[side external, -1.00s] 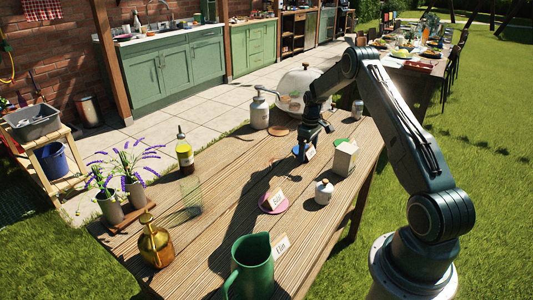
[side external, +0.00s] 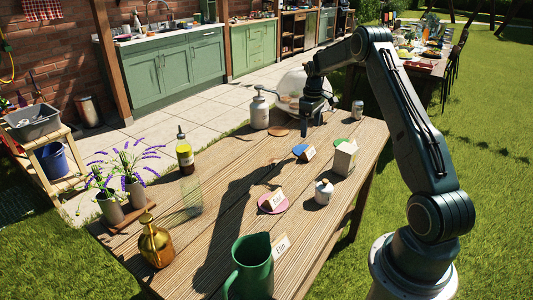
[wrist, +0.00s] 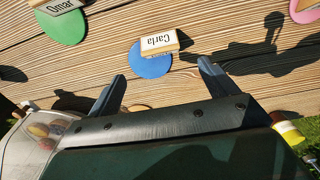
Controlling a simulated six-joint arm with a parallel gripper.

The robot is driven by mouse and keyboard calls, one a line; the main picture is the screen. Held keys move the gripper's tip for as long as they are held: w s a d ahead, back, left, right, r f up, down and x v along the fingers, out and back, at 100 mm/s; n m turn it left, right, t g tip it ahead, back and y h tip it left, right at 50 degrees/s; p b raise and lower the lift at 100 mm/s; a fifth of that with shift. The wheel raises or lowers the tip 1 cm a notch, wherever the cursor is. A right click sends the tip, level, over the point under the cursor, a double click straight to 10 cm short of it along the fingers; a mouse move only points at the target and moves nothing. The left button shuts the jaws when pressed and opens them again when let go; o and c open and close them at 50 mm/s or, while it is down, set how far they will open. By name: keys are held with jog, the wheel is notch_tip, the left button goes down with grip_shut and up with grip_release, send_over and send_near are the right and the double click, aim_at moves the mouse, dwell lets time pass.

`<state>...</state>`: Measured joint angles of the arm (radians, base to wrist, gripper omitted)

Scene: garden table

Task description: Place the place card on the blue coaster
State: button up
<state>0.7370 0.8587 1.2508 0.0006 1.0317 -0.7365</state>
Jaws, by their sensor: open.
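The place card (wrist: 160,41), a small wooden-edged card reading "Carla", stands at the edge of the blue coaster (wrist: 150,66) in the wrist view. It overlaps part of the disc and seems to reach past its rim; how much of its base rests on the coaster is unclear. In the side view the card (side external: 308,154) stands at the right front of the blue coaster (side external: 299,149). My gripper (side external: 312,122) is above and behind them, apart from the card. Its two fingers are spread and empty in the wrist view (wrist: 162,76).
A green coaster (wrist: 64,28) with the "Omar" card and a pink coaster (side external: 265,207) with another card lie nearby. A white box (side external: 345,158), small white pot (side external: 323,192), white pump bottle (side external: 259,112) and glass dome (side external: 290,84) stand around. A green jug (side external: 250,268) is in front.

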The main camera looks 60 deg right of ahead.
jog(key=shift+r, duration=1.15)
jog(key=s+a+r+t+h, duration=0.1)
jog(key=s+a+r, duration=0.1)
jog(key=a+r, duration=0.8)
jog(key=s+a+r+t, duration=0.1)
jog(key=s+a+r, duration=0.1)
jog(key=a+r, duration=0.8)
jog(key=s+a+r+t, duration=0.1)
jog(key=s+a+t, duration=0.1)
jog(key=s+a, duration=0.85)
jog(key=s+a+f+t+y, duration=0.1)
jog(key=s+a+f, duration=0.2)
jog(key=s+a, duration=0.5)
jog(key=s, duration=0.2)
jog(key=shift+s+a+t, duration=0.25)
jog(key=shift+s+t, duration=0.05)
jog(key=shift+s, duration=0.05)
